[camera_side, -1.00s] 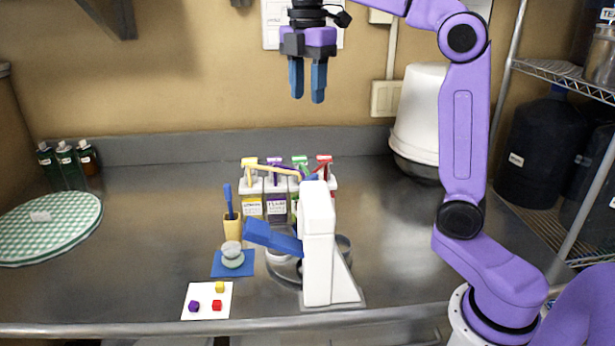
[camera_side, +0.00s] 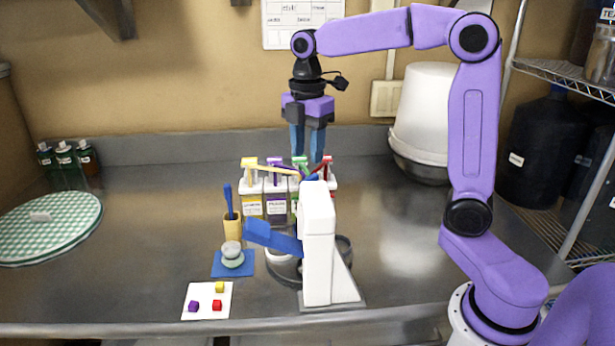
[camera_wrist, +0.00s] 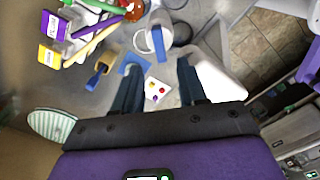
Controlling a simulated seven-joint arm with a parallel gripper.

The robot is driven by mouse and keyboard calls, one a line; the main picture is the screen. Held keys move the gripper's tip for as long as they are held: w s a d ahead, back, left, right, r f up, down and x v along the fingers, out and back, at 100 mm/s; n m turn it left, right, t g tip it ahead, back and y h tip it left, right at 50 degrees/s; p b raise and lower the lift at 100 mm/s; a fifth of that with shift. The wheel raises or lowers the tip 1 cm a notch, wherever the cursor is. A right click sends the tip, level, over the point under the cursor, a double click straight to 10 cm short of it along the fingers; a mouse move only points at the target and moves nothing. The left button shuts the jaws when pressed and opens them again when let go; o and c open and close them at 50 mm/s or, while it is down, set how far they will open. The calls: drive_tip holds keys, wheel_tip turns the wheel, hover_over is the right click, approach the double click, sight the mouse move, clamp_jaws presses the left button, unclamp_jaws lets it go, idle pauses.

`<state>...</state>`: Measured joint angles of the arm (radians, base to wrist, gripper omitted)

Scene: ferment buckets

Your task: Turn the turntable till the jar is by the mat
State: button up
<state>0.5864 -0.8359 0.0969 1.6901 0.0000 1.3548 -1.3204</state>
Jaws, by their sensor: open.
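My gripper (camera_side: 309,150) is open and empty, pointing down above the rack of coloured holders. In the wrist view its two dark fingers (camera_wrist: 158,75) are apart. I cannot tell surely which thing is the turntable; a dark round form (camera_side: 344,247) shows partly behind the white stand (camera_side: 318,245). A small pale, rounded, jar-like thing (camera_side: 232,252) sits on a blue square mat (camera_side: 218,270). A round green-checked mat (camera_side: 45,238) lies at the far left with a small grey block on it.
A rack (camera_side: 248,185) of labelled holders with yellow, purple, green and red tops stands behind the white stand and its blue lever (camera_side: 270,238). A yellow cup (camera_side: 232,230) holds a blue stick. A white card (camera_side: 190,312) bears three cubes. A white bucket (camera_side: 420,115) stands back right.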

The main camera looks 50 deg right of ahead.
wheel_tip(320, 180, down, 7)
drive_tip(key=shift+f, duration=0.1)
idle(0.4)
clamp_jaws()
